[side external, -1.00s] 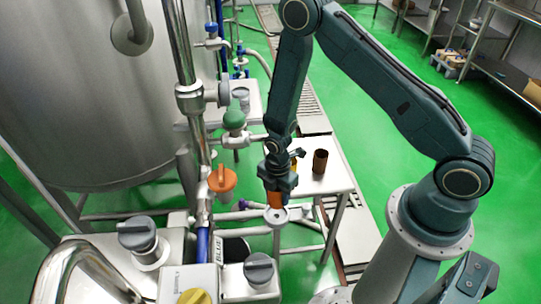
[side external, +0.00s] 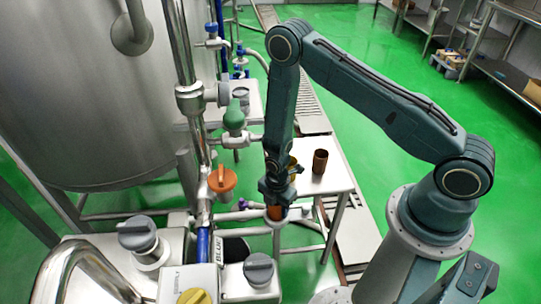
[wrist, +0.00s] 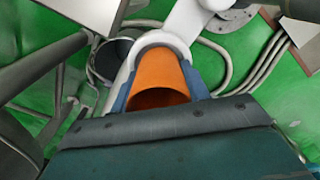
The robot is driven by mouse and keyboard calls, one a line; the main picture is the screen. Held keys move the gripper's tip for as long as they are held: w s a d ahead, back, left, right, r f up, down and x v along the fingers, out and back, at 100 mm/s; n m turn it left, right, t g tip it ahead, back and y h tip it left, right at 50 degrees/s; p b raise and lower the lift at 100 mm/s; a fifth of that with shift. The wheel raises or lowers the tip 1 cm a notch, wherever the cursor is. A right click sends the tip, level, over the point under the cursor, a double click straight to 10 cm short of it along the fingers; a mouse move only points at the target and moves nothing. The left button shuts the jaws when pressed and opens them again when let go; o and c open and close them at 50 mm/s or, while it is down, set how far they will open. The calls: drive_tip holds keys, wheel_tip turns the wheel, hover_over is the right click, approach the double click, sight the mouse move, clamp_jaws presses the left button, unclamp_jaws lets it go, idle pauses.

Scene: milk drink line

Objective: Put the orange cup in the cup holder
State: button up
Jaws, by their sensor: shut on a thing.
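The orange cup (side external: 275,212) is between the fingers of my gripper (side external: 275,204), which is shut on it. In the wrist view the cup (wrist: 160,72) shows its open mouth, with a blue finger on each side. The white cup holder (side external: 293,214) is at the cup's lower end; in the wrist view its curved rim (wrist: 165,38) wraps around the cup's far side. The cup appears to be inside the holder's ring. How deep it sits is hidden by my gripper.
A brown cup (side external: 320,161) stands on the white table (side external: 338,178) behind my gripper. An orange valve handle (side external: 222,179) and a steel pipe are close on the left. A grey-knobbed valve (side external: 259,270) stands in front.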

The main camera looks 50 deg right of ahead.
drive_tip(key=shift+f, duration=0.35)
drive_tip(key=o, duration=0.8)
drive_tip(key=shift+o, duration=0.8)
drive_tip(key=shift+w, duration=0.1)
drive_tip(key=shift+d, duration=0.1)
drive_tip(key=shift+r, duration=0.2)
wheel_tip(320, 180, up, 12)
